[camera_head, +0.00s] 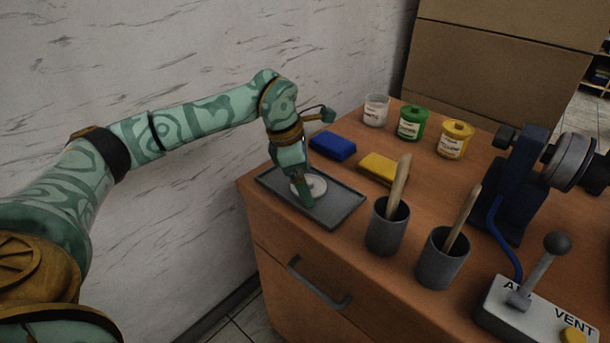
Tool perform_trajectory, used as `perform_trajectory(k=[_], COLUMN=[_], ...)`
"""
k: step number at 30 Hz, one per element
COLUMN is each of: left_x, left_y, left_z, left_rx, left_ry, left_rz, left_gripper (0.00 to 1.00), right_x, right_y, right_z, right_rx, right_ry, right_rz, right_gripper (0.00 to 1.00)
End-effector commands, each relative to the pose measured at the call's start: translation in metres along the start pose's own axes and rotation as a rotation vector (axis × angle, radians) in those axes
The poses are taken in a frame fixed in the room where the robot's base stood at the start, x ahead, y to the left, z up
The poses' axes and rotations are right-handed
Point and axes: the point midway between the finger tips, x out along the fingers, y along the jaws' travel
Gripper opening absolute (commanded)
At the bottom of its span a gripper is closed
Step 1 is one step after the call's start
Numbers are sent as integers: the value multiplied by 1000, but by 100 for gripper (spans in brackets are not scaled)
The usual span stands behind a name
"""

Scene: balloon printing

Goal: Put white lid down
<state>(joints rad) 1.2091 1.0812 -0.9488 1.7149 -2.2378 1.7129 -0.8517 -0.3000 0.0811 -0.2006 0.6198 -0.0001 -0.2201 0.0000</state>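The white lid (318,186) is a small round disc low over or on the grey tray (340,213) at the left of the wooden cabinet top. My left gripper (306,200) points down at the lid, and its finger covers part of it. I cannot tell whether the fingers grip the lid or whether the lid touches the tray. The white jar (376,110) stands at the back and looks open, without a lid. My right gripper is out of view.
Green (412,123) and yellow (455,140) lidded jars stand at the back. A blue block (332,146) and a yellow block (383,168) lie behind the tray. Two dark cups (387,232) (442,265) with wooden sticks stand right of it, near a blue machine (514,185) and lever box (530,312).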

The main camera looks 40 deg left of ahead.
Motion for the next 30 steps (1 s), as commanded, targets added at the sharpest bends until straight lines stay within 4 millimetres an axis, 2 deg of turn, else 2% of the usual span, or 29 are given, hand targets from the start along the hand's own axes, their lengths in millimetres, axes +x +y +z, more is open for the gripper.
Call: perform_trajectory(k=[8, 11, 21, 25, 30], left_x=[-3, -18, -98, -116, -123], left_y=[0, 0, 0, 0, 0], left_z=[1, 2, 2, 2, 1], left_rx=[1, 1, 0, 0, 0], left_ry=[-1, -3, -5, -3, -1], left_rz=[1, 4, 6, 3, 0], left_gripper=[95, 95, 95, 95, 95], right_x=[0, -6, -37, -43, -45], right_y=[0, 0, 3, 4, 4], right_z=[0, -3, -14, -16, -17], right_rx=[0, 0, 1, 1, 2], right_ry=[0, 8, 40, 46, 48], right_rz=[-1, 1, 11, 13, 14], right_gripper=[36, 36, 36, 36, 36])
